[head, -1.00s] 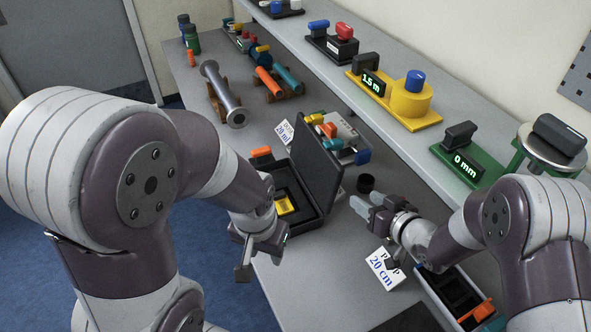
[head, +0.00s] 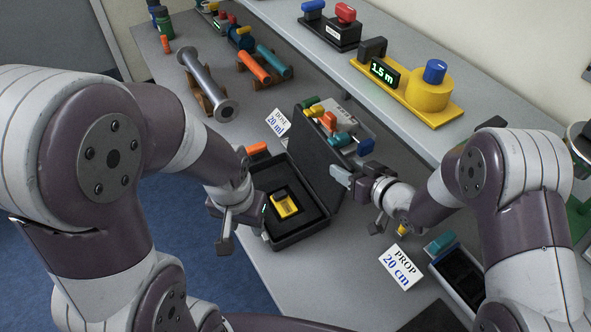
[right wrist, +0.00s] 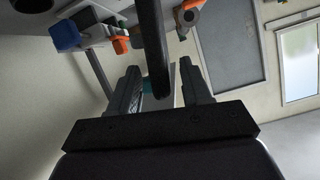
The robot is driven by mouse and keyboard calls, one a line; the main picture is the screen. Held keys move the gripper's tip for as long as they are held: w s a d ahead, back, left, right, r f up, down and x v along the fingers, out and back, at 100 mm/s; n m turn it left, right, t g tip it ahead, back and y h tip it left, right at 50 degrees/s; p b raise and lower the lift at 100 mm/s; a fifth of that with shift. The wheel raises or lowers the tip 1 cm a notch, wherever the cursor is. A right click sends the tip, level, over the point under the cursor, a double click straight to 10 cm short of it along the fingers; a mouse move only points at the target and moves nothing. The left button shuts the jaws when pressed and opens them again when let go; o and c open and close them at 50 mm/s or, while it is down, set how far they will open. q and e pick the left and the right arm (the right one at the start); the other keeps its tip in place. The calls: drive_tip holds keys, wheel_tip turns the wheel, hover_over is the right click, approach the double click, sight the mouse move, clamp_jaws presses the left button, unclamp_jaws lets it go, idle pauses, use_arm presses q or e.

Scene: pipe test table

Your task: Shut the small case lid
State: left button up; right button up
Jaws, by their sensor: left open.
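The small black case (head: 262,180) stands open on the table, with a yellow item (head: 285,206) in its dark insert. Its lid (head: 318,155) stands up, tilted back, on the case's right side. My right gripper (head: 341,174) is at the lid's right edge. In the right wrist view, the lid's dark edge (right wrist: 153,45) reaches down between the parted fingers of my right gripper (right wrist: 160,88), with gaps visible on both sides. My left gripper (head: 242,238) is open and empty at the case's near left corner. Contact there cannot be told.
Behind the lid lies a grey tray of coloured parts (head: 345,125). A "PROP 20 cm" card (head: 397,266) and a long bin (head: 455,270) lie right of the case. A metal pipe (head: 207,85) rests on stands further back. A raised shelf (head: 400,110) runs along the right.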

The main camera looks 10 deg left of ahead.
drive_tip(key=c, duration=0.5)
drive_tip(key=shift+w+a+f, duration=0.1)
drive_tip(key=shift+w+a, duration=0.05)
drive_tip(key=shift+a, duration=0.05)
clamp_jaws()
drive_tip(key=shift+a, duration=0.1)
drive_tip(key=shift+s+a+f+n+h+b, duration=0.15)
drive_tip(key=shift+s+a+n+h+b, duration=0.15)
drive_tip(key=shift+s+a+n+b, duration=0.35)
use_arm(q)
wheel_tip(320, 180, down, 6)
drive_tip(key=b, duration=0.4)
drive_tip(key=shift+w+a+f+b, duration=0.2)
drive_tip(key=shift+a+b, duration=0.1)
drive_tip(key=shift+b, duration=0.1)
use_arm(e)
drive_tip(key=s+a+n, duration=0.1)
drive_tip(key=s+a+n+t+h, duration=0.1)
drive_tip(key=s+a, duration=0.1)
drive_tip(key=shift+s+a+t, duration=0.2)
drive_tip(key=shift+a+t, duration=0.05)
drive_tip(key=shift+t, duration=0.05)
